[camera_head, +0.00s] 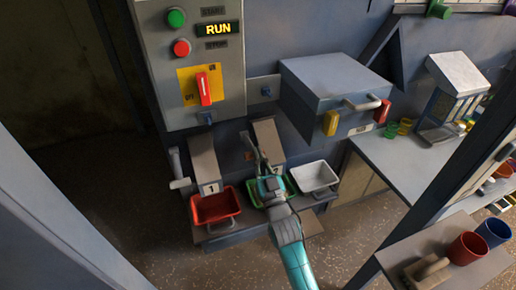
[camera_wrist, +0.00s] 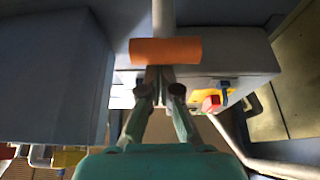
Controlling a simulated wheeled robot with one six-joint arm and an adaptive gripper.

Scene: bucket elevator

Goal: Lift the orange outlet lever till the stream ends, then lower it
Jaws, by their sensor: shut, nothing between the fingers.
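The orange outlet lever grip (camera_wrist: 166,51) is a short bar across the end of a pale rod in the wrist view. My gripper (camera_wrist: 160,75) is shut and empty, its fingertips right at the lower edge of the grip; I cannot tell if they touch it. In the head view my gripper (camera_head: 254,148) is in front of the second outlet chute (camera_head: 267,136), above the green tray (camera_head: 252,192). A small reddish-orange patch shows beside my fingers there, too small to identify. My gripper and arm hide part of the chute and tray. I cannot make out a stream.
A red tray (camera_head: 215,208) stands under chute 1 (camera_head: 204,158), and a white tray (camera_head: 314,176) stands at right. The control box (camera_head: 190,50) above reads RUN. A grey box (camera_head: 335,80) with a handle juts out at right. Open floor lies at left.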

